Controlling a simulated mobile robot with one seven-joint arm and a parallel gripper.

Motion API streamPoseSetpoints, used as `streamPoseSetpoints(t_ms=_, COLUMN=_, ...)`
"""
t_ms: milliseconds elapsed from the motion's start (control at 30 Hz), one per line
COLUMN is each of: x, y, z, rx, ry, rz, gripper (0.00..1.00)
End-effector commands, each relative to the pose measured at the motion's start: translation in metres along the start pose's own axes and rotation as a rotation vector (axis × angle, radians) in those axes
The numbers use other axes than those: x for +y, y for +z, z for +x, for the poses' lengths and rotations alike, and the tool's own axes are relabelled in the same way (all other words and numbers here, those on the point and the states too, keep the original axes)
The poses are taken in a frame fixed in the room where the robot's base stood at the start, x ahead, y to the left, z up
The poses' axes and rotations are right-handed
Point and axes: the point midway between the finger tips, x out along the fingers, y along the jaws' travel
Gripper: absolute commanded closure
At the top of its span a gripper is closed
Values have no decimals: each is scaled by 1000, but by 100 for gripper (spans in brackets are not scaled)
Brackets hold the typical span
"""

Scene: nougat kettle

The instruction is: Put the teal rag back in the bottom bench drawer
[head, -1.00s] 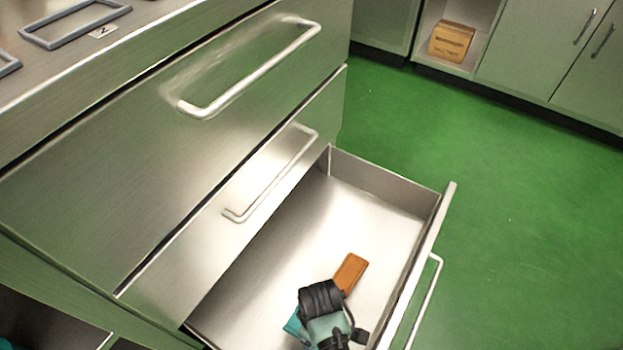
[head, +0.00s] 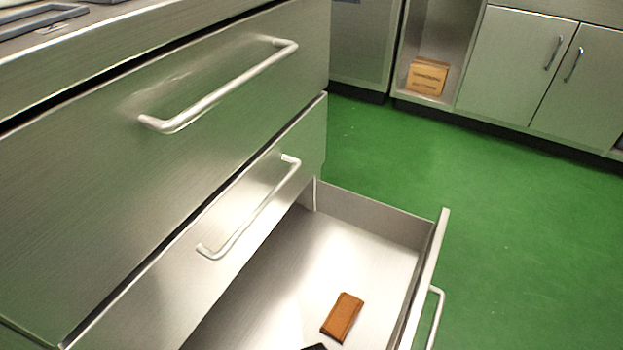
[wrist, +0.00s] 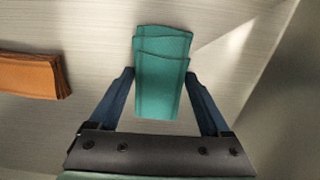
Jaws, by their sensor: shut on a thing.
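The teal rag (wrist: 162,75) is a folded piece between the two blue fingers of my gripper (wrist: 160,85) in the wrist view. My gripper is shut on it, over the pale metal floor of the drawer. I cannot tell whether the rag touches that floor. The bottom bench drawer (head: 375,205) is pulled open in the head view. The rag is not visible in the head view, where only a dark bit of my arm shows at the bottom edge.
An orange-brown folded cloth or block (head: 342,317) lies in the drawer; it also shows left of my gripper in the wrist view (wrist: 32,76). The drawers above are shut. A cardboard box (head: 427,76) sits in a far cabinet. The green floor is clear.

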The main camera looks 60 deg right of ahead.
Motion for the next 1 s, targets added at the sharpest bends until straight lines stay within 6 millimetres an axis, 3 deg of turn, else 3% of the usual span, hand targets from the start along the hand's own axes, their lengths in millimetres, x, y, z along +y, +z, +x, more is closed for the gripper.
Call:
streamPoseSetpoints(t_ms=133, x=0, y=0, z=3, rx=0, ry=0, rz=0, gripper=71)
streamPoseSetpoints(t_ms=167, x=0, y=0, z=3, rx=0, ry=0, rz=0, gripper=15)
streamPoseSetpoints(t_ms=267, x=0, y=0, z=3, rx=0, ry=0, rz=0, gripper=0)
streamPoseSetpoints(t_ms=567, x=0, y=0, z=-2, rx=1, ry=0, rz=0, gripper=0)
streamPoseSetpoints(t_ms=1000, x=0, y=-1, z=-87, rx=2, ry=1, rz=0, gripper=0)
